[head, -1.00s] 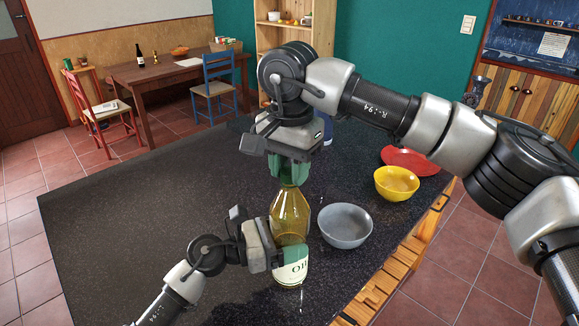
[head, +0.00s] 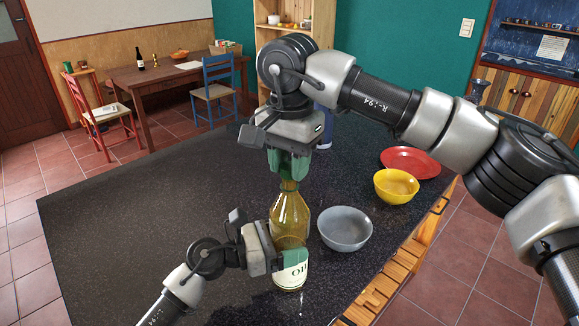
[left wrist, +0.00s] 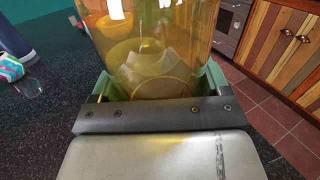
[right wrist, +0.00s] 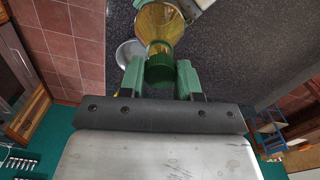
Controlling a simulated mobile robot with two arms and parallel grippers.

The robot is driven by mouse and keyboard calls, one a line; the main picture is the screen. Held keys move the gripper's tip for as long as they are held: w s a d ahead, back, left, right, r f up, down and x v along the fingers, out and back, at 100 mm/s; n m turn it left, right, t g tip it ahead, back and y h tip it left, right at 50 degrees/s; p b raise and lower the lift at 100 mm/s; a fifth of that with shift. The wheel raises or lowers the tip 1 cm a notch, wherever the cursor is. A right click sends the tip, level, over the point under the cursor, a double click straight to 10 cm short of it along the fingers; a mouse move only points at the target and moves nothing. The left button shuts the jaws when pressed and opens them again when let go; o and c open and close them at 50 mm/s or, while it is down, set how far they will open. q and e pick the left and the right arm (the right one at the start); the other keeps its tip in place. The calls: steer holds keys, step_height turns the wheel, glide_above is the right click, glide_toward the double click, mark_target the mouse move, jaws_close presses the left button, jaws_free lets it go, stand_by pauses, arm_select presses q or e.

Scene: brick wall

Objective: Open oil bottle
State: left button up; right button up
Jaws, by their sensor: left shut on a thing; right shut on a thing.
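The oil bottle (head: 289,216) is amber glass with a pale label and stands upright near the counter's front right edge. My left gripper (head: 290,256) is shut around its lower body from the left. In the left wrist view the glass (left wrist: 150,50) fills the space between the fingers. My right gripper (head: 289,165) points down over the bottle's top, shut on the dark green cap (right wrist: 159,66). The fingers hide the cap in the head view. In the right wrist view the cap lines up with the neck; I cannot tell whether they are still joined.
A grey bowl (head: 345,229) stands close to the right of the bottle. A yellow bowl (head: 396,186) and a red plate (head: 410,162) lie farther right. A blue item (head: 325,141) shows behind my right gripper. The dark counter (head: 130,225) is clear on the left.

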mark_target(290, 166)
steer(key=shift+r, duration=0.3)
steer(key=shift+r, duration=2)
arm_select(q)
steer(key=o, duration=1.7)
